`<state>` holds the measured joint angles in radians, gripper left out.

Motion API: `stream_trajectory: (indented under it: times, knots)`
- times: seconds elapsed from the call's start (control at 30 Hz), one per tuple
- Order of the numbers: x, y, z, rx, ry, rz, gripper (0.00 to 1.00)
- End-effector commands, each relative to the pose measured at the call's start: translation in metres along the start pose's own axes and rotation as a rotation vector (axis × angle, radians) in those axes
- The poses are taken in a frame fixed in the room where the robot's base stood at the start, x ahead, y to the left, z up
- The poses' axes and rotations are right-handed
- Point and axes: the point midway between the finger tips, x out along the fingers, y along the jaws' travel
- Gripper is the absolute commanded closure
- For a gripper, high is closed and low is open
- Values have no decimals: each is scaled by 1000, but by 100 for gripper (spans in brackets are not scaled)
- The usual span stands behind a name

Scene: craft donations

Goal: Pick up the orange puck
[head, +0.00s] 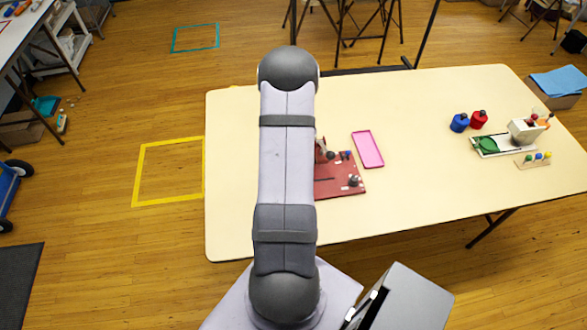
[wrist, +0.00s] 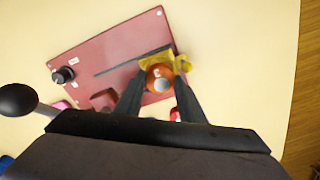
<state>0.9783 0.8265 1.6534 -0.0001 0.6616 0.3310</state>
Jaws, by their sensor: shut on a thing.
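In the wrist view, the round orange puck (wrist: 152,84) with a pale grey centre sits between the dark fingers of my gripper (wrist: 160,85), which is shut on it. Behind it a yellow piece (wrist: 183,64) shows at the edge of a dark red board (wrist: 120,45). I cannot tell whether the puck touches the yellow piece or is clear of it. In the head view my arm hides the gripper, the puck and the left part of the red board (head: 337,187).
The board carries a black knob (wrist: 63,75) and a dark slot. A black ball on a handle (wrist: 18,100) stands at the wrist view's left. A pink tray (head: 367,149) lies beside the board. The table's middle is clear.

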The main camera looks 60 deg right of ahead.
Motion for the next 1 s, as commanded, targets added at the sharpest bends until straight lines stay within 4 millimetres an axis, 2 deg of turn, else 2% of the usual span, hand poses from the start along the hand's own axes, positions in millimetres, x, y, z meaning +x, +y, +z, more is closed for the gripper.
stream_trajectory:
  times: [0.03,0.5,1.0]
  knots:
    - [-7,0,0,0,0,0,78]
    - [-39,0,0,0,0,0,78]
    - [-42,0,-1,2,0,0,78]
